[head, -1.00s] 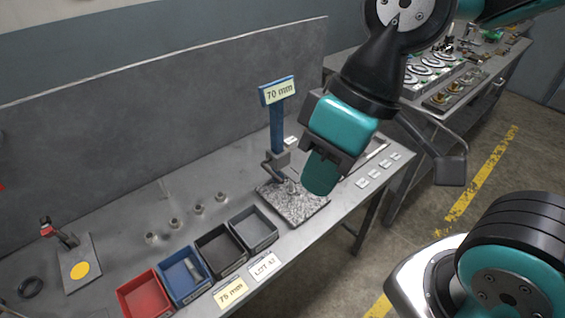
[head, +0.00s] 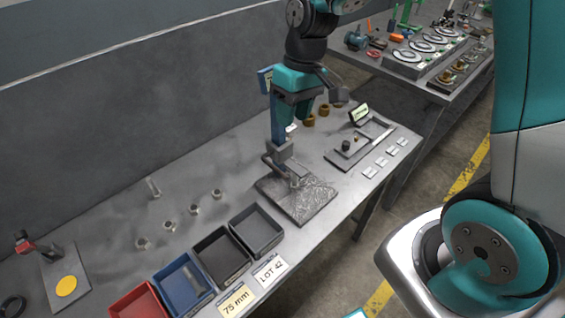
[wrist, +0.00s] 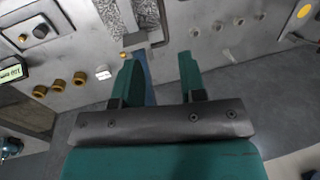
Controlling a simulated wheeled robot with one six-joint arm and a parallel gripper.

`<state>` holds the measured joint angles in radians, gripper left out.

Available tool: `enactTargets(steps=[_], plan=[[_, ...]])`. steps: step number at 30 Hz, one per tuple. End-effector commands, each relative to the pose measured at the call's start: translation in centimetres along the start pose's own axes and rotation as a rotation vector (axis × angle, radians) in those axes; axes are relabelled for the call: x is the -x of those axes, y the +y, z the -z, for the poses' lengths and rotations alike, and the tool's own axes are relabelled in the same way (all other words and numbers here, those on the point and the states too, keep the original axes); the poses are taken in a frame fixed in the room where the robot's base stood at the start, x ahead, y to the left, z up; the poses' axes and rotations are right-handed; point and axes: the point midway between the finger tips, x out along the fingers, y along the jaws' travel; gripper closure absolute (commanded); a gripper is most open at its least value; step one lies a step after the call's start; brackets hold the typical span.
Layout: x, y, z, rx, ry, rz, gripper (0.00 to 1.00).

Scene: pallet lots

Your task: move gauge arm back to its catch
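The gauge stand has a blue post (head: 277,128) rising behind a speckled stone plate (head: 312,203). A grey gauge arm (head: 279,153) sits low on the post and reaches over the plate. Its tip is small, and I cannot make out a catch. My gripper (head: 293,112) is at the upper post, above the gauge arm. In the wrist view my gripper (wrist: 160,72) is open, with the blue post (wrist: 149,78) showing between its fingers, nearer the left one. I cannot tell whether it touches. The post's sign (head: 264,80) is mostly hidden by my gripper.
Red, blue and dark bins (head: 262,228) line the front edge beside label cards (head: 236,300). Several small metal parts (head: 169,226) stand left of the plate. Brass parts (head: 310,120) and a tray with a small display (head: 360,114) lie right. A grey wall (head: 120,120) stands behind.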

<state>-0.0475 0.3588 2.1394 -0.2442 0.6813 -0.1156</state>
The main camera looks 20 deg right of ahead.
Motion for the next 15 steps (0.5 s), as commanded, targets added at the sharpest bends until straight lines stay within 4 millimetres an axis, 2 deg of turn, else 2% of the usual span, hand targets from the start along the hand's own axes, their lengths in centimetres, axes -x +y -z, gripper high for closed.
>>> enactTargets(steps=[9,15], plan=[[-7.5,-0.2,-0.1,0.004,-0.009,0.002,0.62],[-11.4,-0.2,-0.1,0.002,-0.006,0.001,0.62]])
